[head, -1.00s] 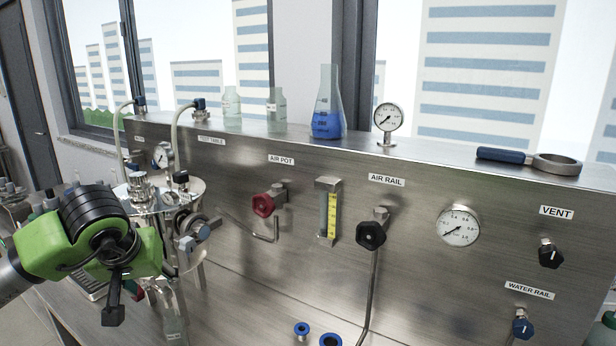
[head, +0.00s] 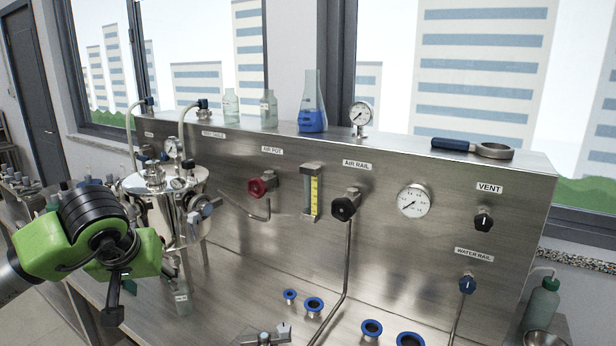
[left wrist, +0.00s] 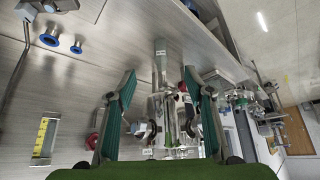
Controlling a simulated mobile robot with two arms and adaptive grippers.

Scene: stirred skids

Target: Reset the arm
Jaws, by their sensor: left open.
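My left arm, green and black, comes in at the lower left of the head view, with its left gripper (head: 111,300) pointing down in front of the bench. In the left wrist view the left gripper (left wrist: 160,78) shows two teal-padded fingers spread wide, with nothing between them. The steel vessel (head: 163,205) stands behind and to the right of the gripper in the head view. It shows beyond the fingers in the left wrist view, which looks upside down. My right gripper is in neither view.
The steel panel carries a red-knob valve (head: 262,186), a black-knob valve (head: 344,208) and a gauge (head: 413,200). A flask with blue liquid (head: 312,118) and a ring tool (head: 474,148) rest on its top ledge. Blue-rimmed fittings (head: 372,328) stand on the bench.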

